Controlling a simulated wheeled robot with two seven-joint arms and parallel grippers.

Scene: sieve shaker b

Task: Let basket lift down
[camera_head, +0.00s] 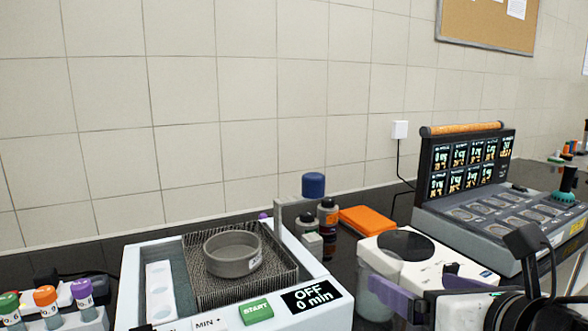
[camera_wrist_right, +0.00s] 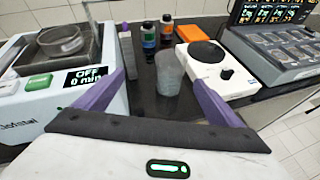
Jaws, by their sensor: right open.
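The white bath unit (camera_head: 240,326) stands at the lower middle of the head view, its display reading OFF 0 min. Its wire-mesh basket (camera_head: 207,268) sits at the top opening, with a round grey sieve (camera_head: 232,254) in it. A grey upright post (camera_head: 280,218) with a short top arm stands at the unit's right rear; I take it as part of the lift. It also shows in the right wrist view (camera_wrist_right: 128,52), beside the left finger. My right gripper (camera_wrist_right: 158,84) is open and empty, to the right of the unit. My left gripper is not in view.
A translucent beaker (camera_wrist_right: 168,76) stands ahead between my right fingers in the wrist view. Colour-capped bottles (camera_head: 46,300) stand at left. A grey console (camera_head: 495,215) is at right.

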